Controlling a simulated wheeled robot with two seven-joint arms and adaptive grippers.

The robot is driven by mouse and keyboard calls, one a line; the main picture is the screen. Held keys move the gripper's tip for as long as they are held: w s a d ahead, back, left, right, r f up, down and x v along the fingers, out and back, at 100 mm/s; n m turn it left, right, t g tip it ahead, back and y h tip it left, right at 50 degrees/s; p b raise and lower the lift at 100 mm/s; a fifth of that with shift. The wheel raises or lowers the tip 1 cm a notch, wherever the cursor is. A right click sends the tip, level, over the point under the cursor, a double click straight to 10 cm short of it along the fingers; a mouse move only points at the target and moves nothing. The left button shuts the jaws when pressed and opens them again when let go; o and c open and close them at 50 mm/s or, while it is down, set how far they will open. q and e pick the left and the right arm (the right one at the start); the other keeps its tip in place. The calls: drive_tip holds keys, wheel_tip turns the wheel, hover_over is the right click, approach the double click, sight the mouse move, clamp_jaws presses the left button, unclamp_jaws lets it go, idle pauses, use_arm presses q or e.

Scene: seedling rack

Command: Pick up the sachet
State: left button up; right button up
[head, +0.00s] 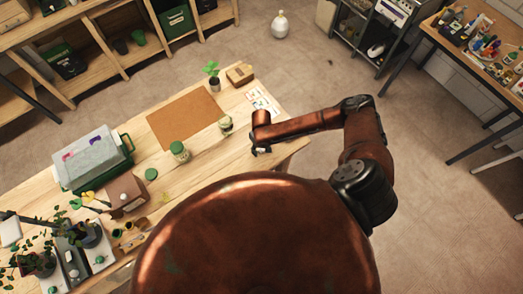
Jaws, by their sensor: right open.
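Flat white sachets with small coloured pictures (262,101) lie near the right edge of the wooden table; they are too small to tell apart clearly. My right gripper (261,151) is at the table's right edge, nearer to me than the sachets and apart from them. It is open, and its fingers are small and dark in this view. A small pale patch shows by its fingertips; I cannot tell what it is. My left gripper is not in view.
A brown mat (175,124) lies on the table, with a jar (180,152), a smaller jar (226,124), a potted seedling (212,71) and a cardboard box (240,75) around it. A grey-lidded green crate (92,160) and several plants stand at left.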

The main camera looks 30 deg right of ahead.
drive_tip(key=c, duration=0.9)
drive_tip(key=shift+o, duration=0.2)
drive_tip(key=shift+r, duration=0.15)
